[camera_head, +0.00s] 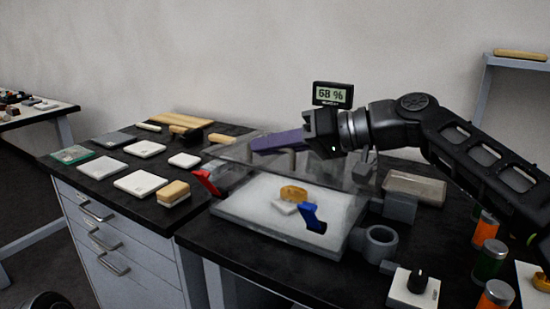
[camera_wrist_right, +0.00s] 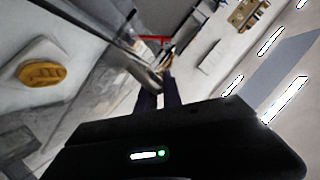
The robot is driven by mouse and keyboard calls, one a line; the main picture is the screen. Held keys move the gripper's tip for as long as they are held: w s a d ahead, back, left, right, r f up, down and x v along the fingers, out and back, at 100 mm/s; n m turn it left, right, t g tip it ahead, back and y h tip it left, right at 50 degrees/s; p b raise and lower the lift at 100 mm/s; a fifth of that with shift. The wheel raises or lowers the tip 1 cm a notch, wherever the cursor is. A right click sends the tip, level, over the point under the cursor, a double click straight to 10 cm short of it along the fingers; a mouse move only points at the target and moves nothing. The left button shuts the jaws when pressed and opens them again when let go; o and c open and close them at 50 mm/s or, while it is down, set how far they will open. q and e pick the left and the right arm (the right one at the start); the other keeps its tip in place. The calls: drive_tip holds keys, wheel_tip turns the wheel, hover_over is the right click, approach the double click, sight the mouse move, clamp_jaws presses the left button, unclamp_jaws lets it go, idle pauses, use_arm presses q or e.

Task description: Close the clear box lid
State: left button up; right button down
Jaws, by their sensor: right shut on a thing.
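The clear box (camera_head: 240,228) stands on the dark bench with a white bed inside. Its transparent clear lid (camera_head: 234,152) is raised above the box and looks tilted; its exact edges are faint. A gilt fragment (camera_head: 293,192) sits inside on a small white support, and shows in the right wrist view (camera_wrist_right: 40,73). My right gripper (camera_head: 257,144), with purple fingers, is above the box and shut on the lid's edge; the exact contact is unclear. My left gripper is out of view.
A display reading 68 % (camera_head: 332,95) stands behind my right gripper. White slabs (camera_head: 141,182) and a sponge-like block (camera_head: 173,191) lie on the left bench.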

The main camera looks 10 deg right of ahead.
sight(308, 171)
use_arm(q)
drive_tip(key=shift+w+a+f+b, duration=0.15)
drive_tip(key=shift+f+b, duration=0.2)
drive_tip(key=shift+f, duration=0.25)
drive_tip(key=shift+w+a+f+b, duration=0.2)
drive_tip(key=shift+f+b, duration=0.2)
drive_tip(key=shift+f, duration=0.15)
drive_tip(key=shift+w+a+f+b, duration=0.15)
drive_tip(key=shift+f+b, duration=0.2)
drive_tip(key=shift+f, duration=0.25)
use_arm(e)
drive_tip(key=shift+s+a+f+n, duration=0.1)
drive_tip(key=shift+s+f+n, duration=0.1)
drive_tip(key=shift+f, duration=0.4)
drive_tip(key=shift+s+a+f+n, duration=0.1)
drive_tip(key=shift+f+n, duration=0.1)
drive_tip(key=shift+f, duration=0.35)
drive_tip(key=c, duration=1.8)
unclamp_jaws()
drive_tip(key=shift+w+f, duration=0.1)
drive_tip(key=shift+d+r, duration=0.2)
drive_tip(key=shift+d, duration=0.35)
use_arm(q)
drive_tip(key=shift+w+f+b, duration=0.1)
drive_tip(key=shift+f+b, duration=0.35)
use_arm(e)
drive_tip(key=v, duration=0.6)
drive_tip(key=shift+s+d+r, duration=0.15)
drive_tip(key=shift+s+r, duration=0.1)
drive_tip(key=shift+s, duration=0.25)
